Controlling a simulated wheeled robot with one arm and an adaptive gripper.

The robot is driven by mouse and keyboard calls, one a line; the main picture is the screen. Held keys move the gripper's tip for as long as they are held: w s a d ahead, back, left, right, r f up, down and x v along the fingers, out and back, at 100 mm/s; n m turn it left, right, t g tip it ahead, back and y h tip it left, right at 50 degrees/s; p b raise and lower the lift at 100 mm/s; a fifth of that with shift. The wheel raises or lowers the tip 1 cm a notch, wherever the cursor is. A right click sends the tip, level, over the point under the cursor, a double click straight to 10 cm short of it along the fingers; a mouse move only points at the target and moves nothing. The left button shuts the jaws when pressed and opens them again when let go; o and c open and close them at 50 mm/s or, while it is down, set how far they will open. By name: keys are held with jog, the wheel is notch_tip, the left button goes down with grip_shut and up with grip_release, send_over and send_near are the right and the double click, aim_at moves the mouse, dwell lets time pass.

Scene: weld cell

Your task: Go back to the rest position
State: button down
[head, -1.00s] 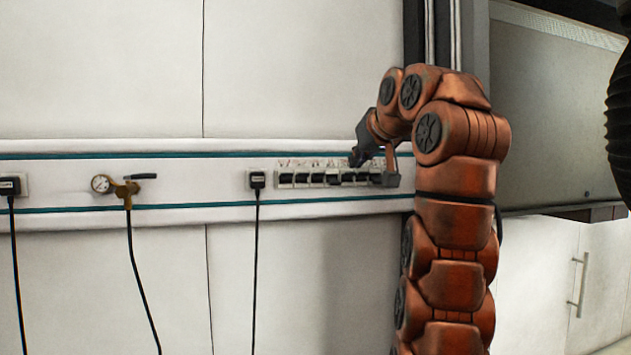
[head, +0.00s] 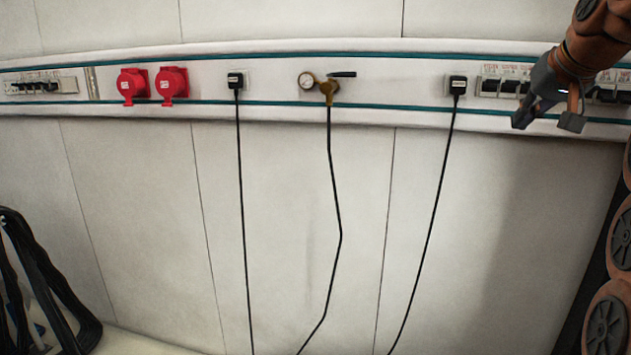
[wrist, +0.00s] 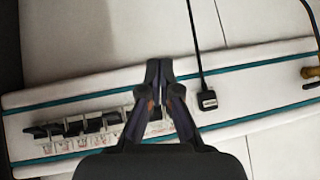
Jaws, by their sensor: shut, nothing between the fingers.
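My gripper (head: 548,108) is at the upper right of the head view, in front of the wall rail and partly over the row of breaker switches (head: 507,87). My orange arm enters from the right edge. In the wrist view my gripper (wrist: 159,72) points up the picture with its fingertips together and nothing between them. The row of breaker switches (wrist: 82,128) lies to the left of the fingers there, partly hidden behind them. I cannot tell how far the fingertips are from the wall.
A black plug (head: 458,86) with a hanging cable is left of my gripper. Further left are a brass valve with gauge (head: 327,88), another black plug (head: 236,81), two red sockets (head: 172,84) and a second breaker row (head: 40,86). Black looped things (head: 40,290) stand at lower left.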

jog(key=s+a+f+g, duration=0.2)
jog(key=s+a+f, duration=0.25)
jog(key=f, duration=0.25)
jog(key=s+a+f+n+g+y, duration=0.1)
jog(key=s+a+f+g, duration=0.15)
jog(key=a+f, duration=0.35)
jog(key=s+a+f+g, duration=0.1)
jog(key=s+a+f, duration=0.3)
jog(key=f, duration=0.5)
jog(key=s+a+f+n+g, duration=0.1)
jog(key=s+a+f+g, duration=0.1)
jog(key=s+f, duration=0.8)
jog(key=s+a+f+g, duration=0.2)
jog(key=s+f, duration=0.8)
jog(key=s, duration=0.5)
jog(key=shift+s+f+n+g+h, duration=0.25)
jog(key=shift+s+n+g+h, duration=0.15)
jog(key=shift+g, duration=0.25)
jog(key=shift+a, duration=0.1)
